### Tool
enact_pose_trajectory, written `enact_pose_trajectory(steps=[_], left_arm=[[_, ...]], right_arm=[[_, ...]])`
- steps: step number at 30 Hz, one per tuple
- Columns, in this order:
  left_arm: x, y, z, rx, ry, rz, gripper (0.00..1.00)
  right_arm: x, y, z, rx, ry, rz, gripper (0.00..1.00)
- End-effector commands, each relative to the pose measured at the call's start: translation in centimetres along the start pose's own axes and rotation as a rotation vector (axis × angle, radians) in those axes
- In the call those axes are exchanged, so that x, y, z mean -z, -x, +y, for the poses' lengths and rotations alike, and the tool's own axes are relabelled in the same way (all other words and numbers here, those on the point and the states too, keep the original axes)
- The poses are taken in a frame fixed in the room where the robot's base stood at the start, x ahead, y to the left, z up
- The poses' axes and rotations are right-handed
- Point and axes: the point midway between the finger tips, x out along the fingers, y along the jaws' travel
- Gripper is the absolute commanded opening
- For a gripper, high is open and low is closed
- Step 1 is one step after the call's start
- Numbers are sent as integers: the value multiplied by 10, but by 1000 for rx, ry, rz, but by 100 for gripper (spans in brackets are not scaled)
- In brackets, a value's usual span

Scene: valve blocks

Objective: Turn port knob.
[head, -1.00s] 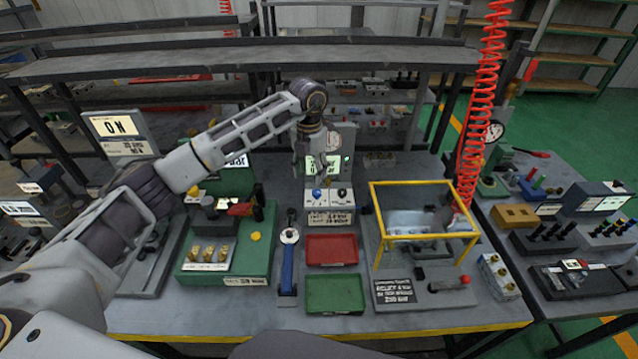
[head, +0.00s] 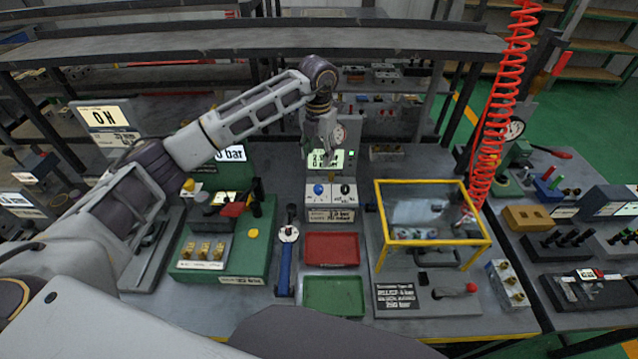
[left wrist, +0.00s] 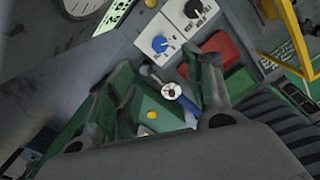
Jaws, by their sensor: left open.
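A white control box (head: 332,213) stands at the middle of the bench and has a blue knob (head: 318,190) on the left and a black knob (head: 345,189) on the right. Both knobs also show in the left wrist view, the blue one (left wrist: 160,44) nearer and the black one (left wrist: 193,8) beyond it. No readable label tells which is the port knob. My left gripper (head: 319,152) hangs above and behind the box, in front of the lit display panel (head: 340,160). Its fingers (left wrist: 158,75) are apart with nothing between them, clear of both knobs. My right gripper does not show.
A red tray (head: 331,249) and a green tray (head: 333,294) lie in front of the box. A green valve block (head: 245,260) and a blue-handled tool (head: 284,270) are to the left. A yellow-framed guard (head: 434,237) stands to the right, near a red coiled hose (head: 500,110).

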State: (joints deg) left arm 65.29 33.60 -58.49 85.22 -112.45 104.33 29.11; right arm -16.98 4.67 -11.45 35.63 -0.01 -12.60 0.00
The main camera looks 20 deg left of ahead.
Motion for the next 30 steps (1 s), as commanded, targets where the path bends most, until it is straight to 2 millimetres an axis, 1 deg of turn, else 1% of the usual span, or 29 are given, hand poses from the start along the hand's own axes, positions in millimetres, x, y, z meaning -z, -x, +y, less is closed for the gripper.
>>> enact_pose_trajectory(steps=[8, 14, 20, 30], left_arm=[[0, -1, 0, 0, 0, 0, 51], [0, -9, 0, 0, 0, 2, 51], [1, -28, 0, 1, -1, 3, 51], [1, -72, 0, 1, 1, 3, 51]], right_arm=[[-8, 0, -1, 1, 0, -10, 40], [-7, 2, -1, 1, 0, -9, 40], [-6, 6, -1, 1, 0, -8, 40], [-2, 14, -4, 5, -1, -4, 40]])
